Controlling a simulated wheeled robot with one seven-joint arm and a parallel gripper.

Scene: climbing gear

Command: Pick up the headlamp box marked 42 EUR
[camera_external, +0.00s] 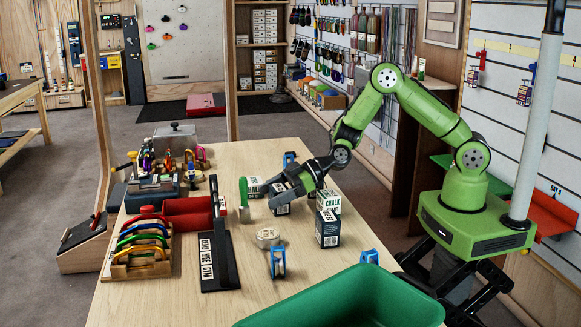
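Several small printed boxes stand on the wooden table, and no 42 EUR mark is readable on any of them. A dark-and-white box (281,209) stands right under my gripper (272,194), partly hidden by it. A white box marked CHALK (254,186) stands just left of the gripper. To the right, a white-and-green CHALK box (328,201) is right behind or on a dark-and-white box (327,231); I cannot tell which. My gripper points left and down, its fingers apart. I see nothing held clear of the table.
A green-handled tool (244,202) stands left of the gripper. Tape rolls (278,262) lie in front, and a green bin (345,300) is at the front edge. A black sign stand (219,262), red tray (190,213) and carabiner rack (138,265) fill the left.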

